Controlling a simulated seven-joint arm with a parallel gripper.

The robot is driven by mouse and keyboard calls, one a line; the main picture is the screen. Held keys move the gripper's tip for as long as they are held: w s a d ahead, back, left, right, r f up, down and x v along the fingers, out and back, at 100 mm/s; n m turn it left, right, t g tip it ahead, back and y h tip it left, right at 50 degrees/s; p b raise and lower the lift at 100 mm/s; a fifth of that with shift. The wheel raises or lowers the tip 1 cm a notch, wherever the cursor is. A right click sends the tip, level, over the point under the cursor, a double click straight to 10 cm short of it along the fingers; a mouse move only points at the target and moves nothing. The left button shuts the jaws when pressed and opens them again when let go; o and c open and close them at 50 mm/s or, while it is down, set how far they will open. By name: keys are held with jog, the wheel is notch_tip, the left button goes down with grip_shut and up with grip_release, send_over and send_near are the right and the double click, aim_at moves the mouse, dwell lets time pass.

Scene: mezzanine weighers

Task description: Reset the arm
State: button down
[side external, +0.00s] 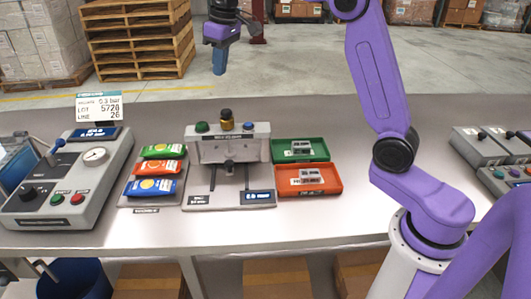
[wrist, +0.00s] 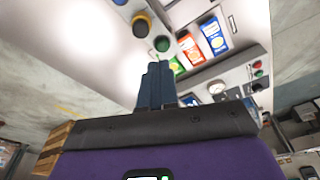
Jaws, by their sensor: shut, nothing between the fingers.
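My gripper (side external: 219,70) hangs at the top of the side view, high above and behind the weighing machine (side external: 232,150). Its blue fingers are together and point down, with nothing between them. In the wrist view the shut gripper (wrist: 157,66) points toward the machine's green knob (wrist: 162,43) and yellow knob (wrist: 141,24), apart from them as far as I can tell. My purple arm rises from its base at the right and bends over at the top of the side view.
Green, orange and blue packets (side external: 151,187) lie left of the machine. A green tray (side external: 322,147) and an orange tray (side external: 333,187) stand right of it. A gauge console (side external: 95,190) stands at the left. Control boxes (side external: 480,145) stand at the right. The air around my gripper looks clear.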

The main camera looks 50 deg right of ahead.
jog(key=s+a+f+n+g, duration=0.1)
jog(key=s+a+f+n, duration=0.2)
jog(key=s, duration=0.6)
jog(key=s+a+f+n, duration=0.15)
jog(key=s+a, duration=0.35)
jog(key=s, duration=0.5)
jog(key=s+d+f+n, duration=0.2)
jog(key=s+d+f, duration=0.1)
jog(key=s, duration=0.7)
jog(key=s+d+f+n, duration=0.2)
jog(key=s+f, duration=0.4)
jog(key=s, duration=0.5)
jog(key=shift+s+d+g, duration=0.15)
jog(key=shift+d+g, duration=0.25)
jog(key=shift+d, duration=0.05)
